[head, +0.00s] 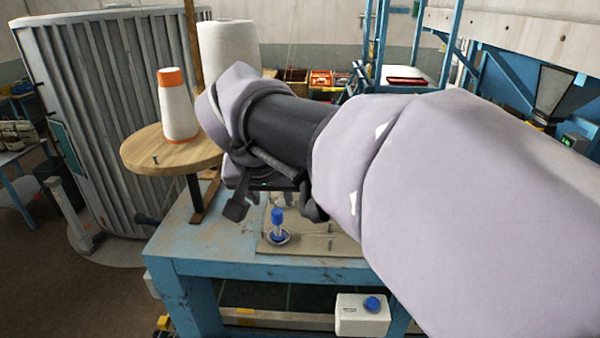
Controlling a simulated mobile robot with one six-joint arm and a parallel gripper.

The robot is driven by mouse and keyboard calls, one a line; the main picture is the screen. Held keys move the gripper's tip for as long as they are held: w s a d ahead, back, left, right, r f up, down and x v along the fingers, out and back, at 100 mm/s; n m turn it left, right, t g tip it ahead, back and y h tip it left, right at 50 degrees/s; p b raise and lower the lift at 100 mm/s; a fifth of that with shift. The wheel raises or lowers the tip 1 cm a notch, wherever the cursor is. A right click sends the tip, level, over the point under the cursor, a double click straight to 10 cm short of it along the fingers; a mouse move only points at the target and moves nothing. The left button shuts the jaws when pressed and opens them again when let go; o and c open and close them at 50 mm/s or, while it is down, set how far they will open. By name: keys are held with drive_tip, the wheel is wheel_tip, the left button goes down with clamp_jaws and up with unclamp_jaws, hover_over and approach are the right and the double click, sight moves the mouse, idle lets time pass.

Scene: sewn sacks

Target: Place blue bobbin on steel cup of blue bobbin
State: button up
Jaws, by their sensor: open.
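A small blue bobbin (277,217) stands upright, low between the fingers of my gripper (275,210). The gripper is open, with one dark finger to the left of the bobbin and the other to its right. I cannot tell whether either finger touches it. Below the bobbin is a round steel cup (286,238) on a tan board, with some blue showing inside it. A pale stem seems to show between the bobbin and the cup. I cannot tell whether the bobbin rests on the cup or is above it.
The tan board (345,243), with thin upright pins, lies on a worn blue table (210,250). A round wooden shelf (135,155) at left carries an orange-and-white cone (178,110). A white box (350,318) with a blue knob is below the table's front edge. My arm hides the table's right side.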

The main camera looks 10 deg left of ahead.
drive_tip(key=s+d+f+m+y, duration=0.15)
drive_tip(key=s+d+f, duration=0.25)
drive_tip(key=s+d, duration=0.65)
drive_tip(key=s+d+f+m, duration=0.3)
drive_tip(key=s+d, duration=0.7)
drive_tip(key=d, duration=0.1)
wheel_tip(320, 180, down, 35)
drive_tip(key=b, duration=3.3)
drive_tip(key=shift+s+a+m+g, duration=0.25)
drive_tip(key=shift+a+m+g, duration=0.05)
drive_tip(key=shift+m+g, duration=0.1)
